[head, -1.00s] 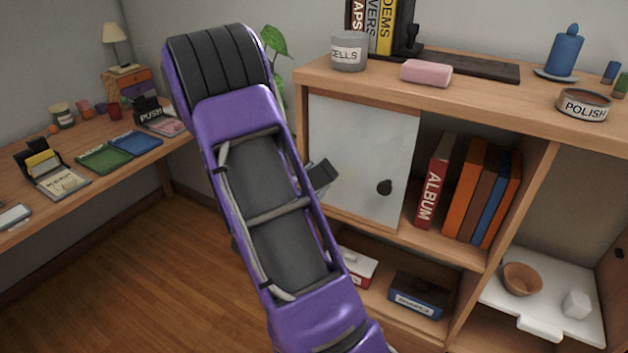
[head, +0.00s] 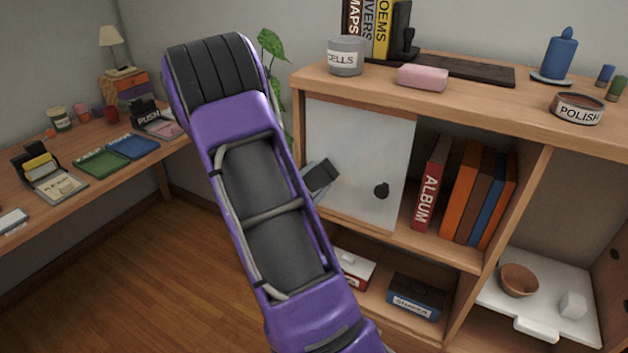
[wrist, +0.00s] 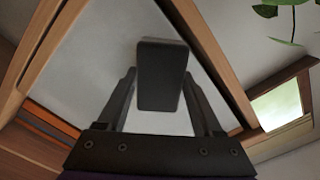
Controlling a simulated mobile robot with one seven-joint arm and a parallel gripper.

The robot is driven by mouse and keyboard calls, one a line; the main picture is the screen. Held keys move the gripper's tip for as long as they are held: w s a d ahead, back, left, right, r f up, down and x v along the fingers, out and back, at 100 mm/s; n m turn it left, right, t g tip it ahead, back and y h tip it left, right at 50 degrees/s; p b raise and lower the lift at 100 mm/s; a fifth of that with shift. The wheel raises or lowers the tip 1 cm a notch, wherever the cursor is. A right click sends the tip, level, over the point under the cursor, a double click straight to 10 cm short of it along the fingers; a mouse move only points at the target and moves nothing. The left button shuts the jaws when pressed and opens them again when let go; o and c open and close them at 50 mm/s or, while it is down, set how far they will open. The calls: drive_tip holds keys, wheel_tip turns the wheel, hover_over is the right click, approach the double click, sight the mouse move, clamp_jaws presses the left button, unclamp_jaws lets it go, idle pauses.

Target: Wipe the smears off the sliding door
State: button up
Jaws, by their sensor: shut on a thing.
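The sliding door (head: 358,150) is a pale grey-white panel with a dark round knob (head: 381,190), closing the left part of the shelf unit. No smears stand out clearly on it; my arm and the block hide part of it. My gripper (wrist: 160,82) is shut on a dark grey block (wrist: 160,62), which sticks out past the fingers towards the pale panel in the wrist view. In the head view the block (head: 322,177) is in front of the door's left part, left of the knob. I cannot tell whether it touches the door.
Books (head: 480,195) stand right of the door. A desk (head: 60,185) is at left. A plant (head: 272,45) is behind my arm.

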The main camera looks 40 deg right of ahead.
sight(352, 181)
drive_tip(key=shift+d, duration=0.15)
drive_tip(key=shift+s+d+p, duration=0.5)
drive_tip(key=shift+s, duration=0.7)
drive_tip(key=shift+s+d+p, duration=0.45)
drive_tip(key=shift+s+d, duration=0.05)
drive_tip(key=shift+s, duration=0.75)
drive_tip(key=shift+s+d+p, duration=0.5)
drive_tip(key=shift+s, duration=0.7)
drive_tip(key=shift+r+p, duration=0.15)
drive_tip(key=shift+p, duration=0.25)
drive_tip(key=shift+w+a+p, duration=0.4)
drive_tip(key=shift+w+p, duration=0.1)
drive_tip(key=shift+w, duration=0.4)
drive_tip(key=shift+w+a+p, duration=0.35)
drive_tip(key=shift+w+p, duration=0.15)
drive_tip(key=shift+w, duration=0.4)
drive_tip(key=shift+w+a+p, duration=0.4)
drive_tip(key=shift+w+p, duration=0.1)
drive_tip(key=shift+w, duration=0.4)
drive_tip(key=shift+w+a+p, duration=0.2)
drive_tip(key=shift+w+a, duration=0.05)
drive_tip(key=shift+w, duration=0.25)
drive_tip(key=shift+w+a+p, duration=0.2)
drive_tip(key=shift+w+a, duration=0.05)
drive_tip(key=shift+w, duration=0.25)
